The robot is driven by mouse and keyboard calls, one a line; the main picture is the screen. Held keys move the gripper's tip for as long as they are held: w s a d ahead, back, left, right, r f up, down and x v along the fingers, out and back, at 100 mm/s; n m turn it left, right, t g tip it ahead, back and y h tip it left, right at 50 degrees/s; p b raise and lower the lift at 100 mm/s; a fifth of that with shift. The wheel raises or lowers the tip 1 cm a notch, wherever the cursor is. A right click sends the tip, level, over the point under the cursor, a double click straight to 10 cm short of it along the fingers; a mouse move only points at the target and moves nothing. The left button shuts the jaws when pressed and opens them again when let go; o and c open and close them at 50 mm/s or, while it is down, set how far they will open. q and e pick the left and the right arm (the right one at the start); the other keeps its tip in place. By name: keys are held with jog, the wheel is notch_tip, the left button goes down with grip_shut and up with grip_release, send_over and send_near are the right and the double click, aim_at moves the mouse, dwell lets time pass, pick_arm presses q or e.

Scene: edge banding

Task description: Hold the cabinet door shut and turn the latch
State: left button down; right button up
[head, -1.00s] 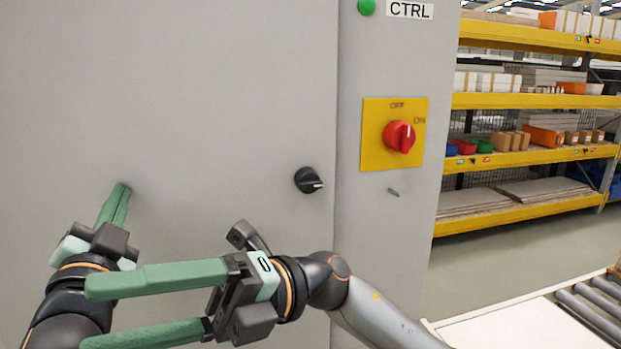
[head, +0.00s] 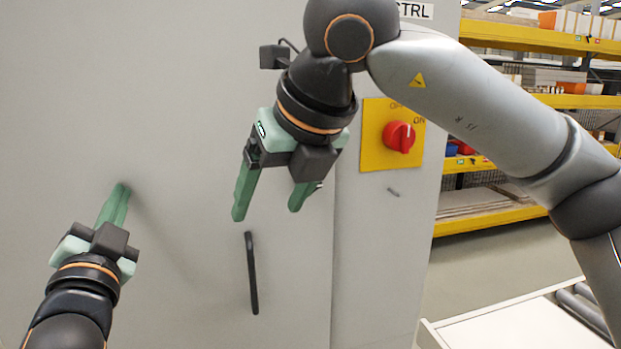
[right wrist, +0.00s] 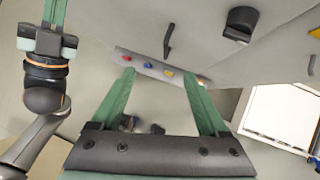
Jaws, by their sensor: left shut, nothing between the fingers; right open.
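The grey cabinet door (head: 180,80) looks flush with the frame at its right seam. My left gripper (head: 122,190) is shut and empty, its fingertips at the door's left part, apparently touching it; it also shows in the right wrist view (right wrist: 52,12). The black latch knob (right wrist: 240,22) shows at the upper right of the right wrist view. In the head view my right gripper hides nearly all of it. My right gripper (head: 268,212) is open and empty, fingers pointing down in front of the door, above the black bar handle (head: 252,272).
A red rotary switch on a yellow plate (head: 370,150) and a small metal peg (head: 393,192) are on the panel right of the door. A white table with rollers (head: 520,325) stands at the lower right. Yellow shelving (head: 490,220) is behind.

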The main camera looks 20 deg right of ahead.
jog(key=w+d+r+m+t+h, duration=0.2)
jog(key=d+r+m+t+h, duration=0.15)
jog(key=d+r, duration=0.35)
jog(key=shift+g, duration=0.35)
jog(key=x, duration=1.1)
jog(key=shift+a+f, duration=0.3)
jog(key=shift+f, duration=0.15)
jog(key=shift+c, duration=0.2)
jog(key=shift+s, duration=0.1)
grip_shut()
